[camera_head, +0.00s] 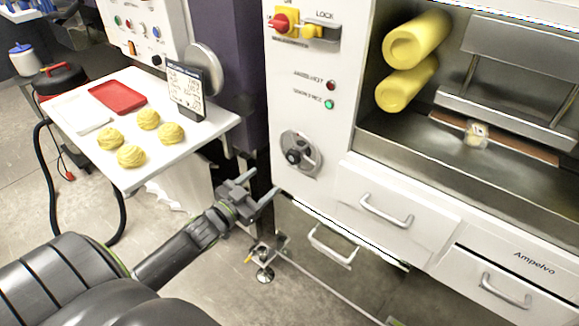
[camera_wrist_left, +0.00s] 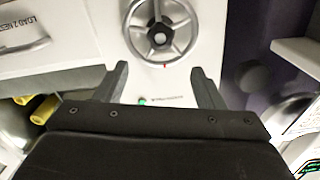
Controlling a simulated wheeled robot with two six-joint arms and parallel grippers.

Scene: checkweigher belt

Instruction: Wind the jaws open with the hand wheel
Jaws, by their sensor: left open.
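The hand wheel (camera_head: 300,153) is a grey spoked wheel with a dark hub on the white front panel of the machine. It also shows at the top of the left wrist view (camera_wrist_left: 160,38), with a small red mark beside its rim. My left gripper (camera_head: 262,181) is open and empty, below and left of the wheel and apart from it. In the left wrist view its two fingers (camera_wrist_left: 160,80) are spread wide, short of the wheel. Metal jaw-like bars (camera_head: 505,115) sit in the machine's open bay, with a small pale block (camera_head: 478,133) near them. My right gripper is not in view.
Drawers with handles (camera_head: 387,210) lie right of the wheel. A red and yellow lock switch (camera_head: 285,21) and a lit green lamp (camera_head: 328,104) are above it. A white table (camera_head: 150,172) with several yellow dough nests stands left. Yellow rolls (camera_head: 415,40) lie in the bay.

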